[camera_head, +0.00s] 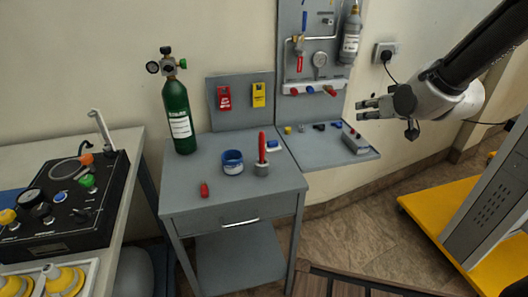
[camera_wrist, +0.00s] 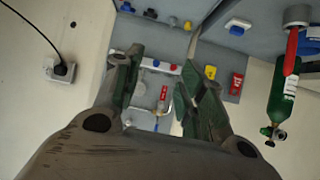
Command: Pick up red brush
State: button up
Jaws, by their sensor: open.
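The red brush (camera_head: 262,146) stands upright in a small grey holder (camera_head: 262,169) on the grey workbench. Its lower end is hidden inside the holder. In the wrist view the brush (camera_wrist: 291,54) shows at the upper right, in front of the green cylinder. My gripper (camera_head: 362,110) is open and empty, in the air to the right of the brush and well apart from it. In the wrist view the fingers of my gripper (camera_wrist: 160,75) are spread, with the wall panel visible between them.
On the workbench (camera_head: 220,205) are a green gas cylinder (camera_head: 178,115), a blue-and-white roll (camera_head: 232,162) and a small red item (camera_head: 204,190). A tool panel (camera_head: 318,50) and side shelf (camera_head: 335,155) stand to the right. A black control box (camera_head: 75,205) is at left.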

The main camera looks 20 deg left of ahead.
jog(key=s+a+f+n+y, duration=0.1)
jog(key=a+f+y, duration=0.15)
jog(key=a, duration=0.35)
jog(key=a+f+n+y, duration=0.1)
jog(key=a+f, duration=0.3)
jog(key=a, duration=0.2)
jog(key=n+y, duration=0.3)
jog(key=y, duration=0.2)
send_near(263, 144)
jog(key=x, duration=0.4)
jog(key=shift+t, duration=0.3)
jog(key=x, duration=0.7)
grip_shut()
